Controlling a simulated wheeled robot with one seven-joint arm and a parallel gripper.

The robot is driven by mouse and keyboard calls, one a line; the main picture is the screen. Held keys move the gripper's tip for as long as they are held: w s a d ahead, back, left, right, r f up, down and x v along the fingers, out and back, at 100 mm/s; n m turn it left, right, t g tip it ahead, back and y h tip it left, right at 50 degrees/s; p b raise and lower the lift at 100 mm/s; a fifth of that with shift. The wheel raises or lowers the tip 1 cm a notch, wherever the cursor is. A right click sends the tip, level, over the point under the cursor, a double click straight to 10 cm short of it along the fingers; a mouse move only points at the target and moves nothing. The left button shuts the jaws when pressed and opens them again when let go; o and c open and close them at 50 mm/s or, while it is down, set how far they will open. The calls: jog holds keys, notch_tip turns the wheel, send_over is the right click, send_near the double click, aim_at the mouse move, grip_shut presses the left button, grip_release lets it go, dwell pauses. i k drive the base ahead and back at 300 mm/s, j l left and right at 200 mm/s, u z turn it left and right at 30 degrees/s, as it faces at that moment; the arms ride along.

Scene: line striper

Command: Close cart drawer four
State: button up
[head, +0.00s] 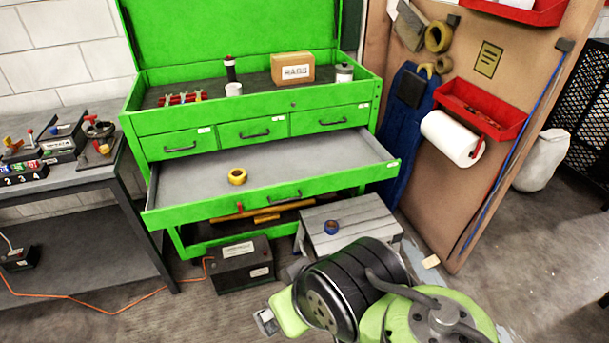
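The green tool cart (350,98) stands at the back centre with its lid raised. Its wide drawer (310,168), below a row of three small drawers, is pulled far out. A yellow tape roll (237,176) lies inside it, left of the middle. The drawer's front has a dark handle, with something small and red near it. The three small drawers look shut. My gripper (267,321) shows only in part at the bottom centre, in front of and below the open drawer, apart from it. My arm's wrist hides much of it, so its opening cannot be made out.
A grey step stool (350,218) with a blue tape roll (331,227) stands below the drawer's right part. A black battery box (241,264) sits on the floor left of it. A workbench (75,180) is at left, a brown tool panel (455,130) at right.

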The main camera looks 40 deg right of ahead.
aim_at(192, 188)
jog(key=z, duration=0.85)
jog(key=i+u, duration=0.45)
jog(key=i+l+u, duration=0.3)
jog(key=i+u, duration=0.15)
jog(key=i, duration=0.1)
